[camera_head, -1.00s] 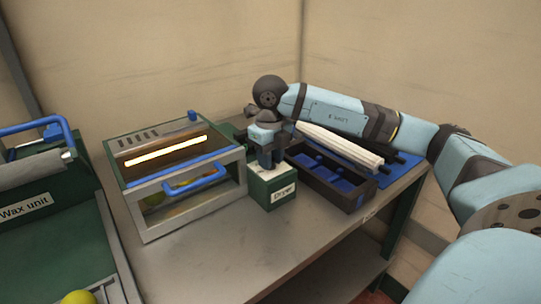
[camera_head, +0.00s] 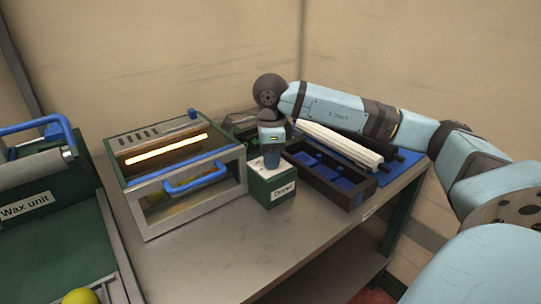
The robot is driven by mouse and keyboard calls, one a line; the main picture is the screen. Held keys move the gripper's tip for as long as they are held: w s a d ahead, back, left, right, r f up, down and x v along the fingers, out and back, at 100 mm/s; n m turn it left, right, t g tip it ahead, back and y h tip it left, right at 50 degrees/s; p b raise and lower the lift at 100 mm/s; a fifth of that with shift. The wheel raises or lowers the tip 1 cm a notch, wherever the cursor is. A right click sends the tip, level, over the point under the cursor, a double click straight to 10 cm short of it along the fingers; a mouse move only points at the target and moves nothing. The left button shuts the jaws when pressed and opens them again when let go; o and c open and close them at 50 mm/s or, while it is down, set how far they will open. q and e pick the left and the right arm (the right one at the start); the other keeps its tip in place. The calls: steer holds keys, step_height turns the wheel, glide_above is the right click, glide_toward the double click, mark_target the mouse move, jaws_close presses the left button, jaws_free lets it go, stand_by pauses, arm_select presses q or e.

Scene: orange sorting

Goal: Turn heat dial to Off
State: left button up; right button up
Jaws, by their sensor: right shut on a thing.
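The green control box (camera_head: 272,190) labelled "Dryer" stands on the table in front of the dryer's right end. My right gripper (camera_head: 271,162) reaches down onto the top of this box and is shut on the heat dial there. The dial is hidden behind the gripper, so its setting cannot be read. The dryer (camera_head: 184,170), with a blue handle and a glowing heating strip (camera_head: 166,150), is to the left of the box. Yellowish fruit shows inside it. My left gripper is not in view.
The wax unit (camera_head: 28,203) is at the left, with a yellow fruit (camera_head: 81,297) at the bottom edge. The front tabletop (camera_head: 225,245) is clear.

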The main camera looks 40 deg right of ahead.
steer(key=n, duration=0.4)
steer(key=shift+n, duration=0.3)
steer(key=n, duration=0.3)
steer(key=shift+n, duration=0.3)
steer(key=n+b, duration=0.1)
steer(key=n, duration=0.3)
steer(key=shift+n, duration=1.1)
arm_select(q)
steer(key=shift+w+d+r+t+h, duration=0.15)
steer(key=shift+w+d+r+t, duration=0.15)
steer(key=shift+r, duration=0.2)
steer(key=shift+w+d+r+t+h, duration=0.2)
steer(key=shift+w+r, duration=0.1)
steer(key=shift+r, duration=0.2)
arm_select(e)
steer(key=shift+n, duration=0.3)
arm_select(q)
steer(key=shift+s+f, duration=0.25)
arm_select(e)
steer(key=o, duration=0.9)
steer(key=shift+o, duration=0.2)
